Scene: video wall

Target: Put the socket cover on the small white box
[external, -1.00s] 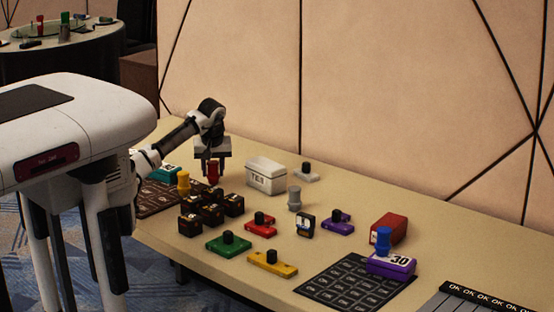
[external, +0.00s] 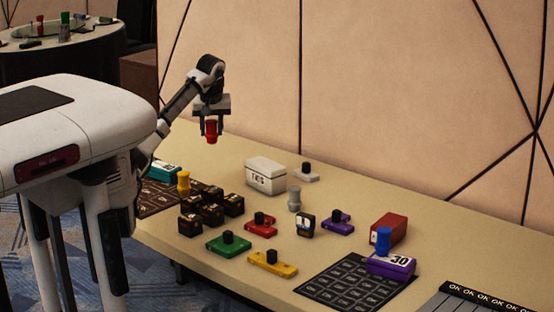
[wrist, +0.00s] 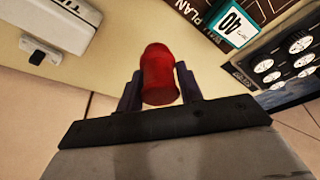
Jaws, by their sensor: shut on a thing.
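My gripper (external: 211,129) is shut on a red cylindrical piece (external: 211,134) and holds it in the air above the far left part of the table. The piece looks like a short flared cylinder; I cannot tell for sure that it is the socket cover. In the wrist view it sits upright between the two fingers (wrist: 160,86). The small white box (external: 265,180) with dark lettering stands on the table, to the right of and below my gripper. A white box also shows in the wrist view (wrist: 62,22) at top left.
Dark boxes (external: 190,226), a yellow cylinder (external: 183,183) and a teal block (external: 164,170) are at the left. The table behind the white box is clear.

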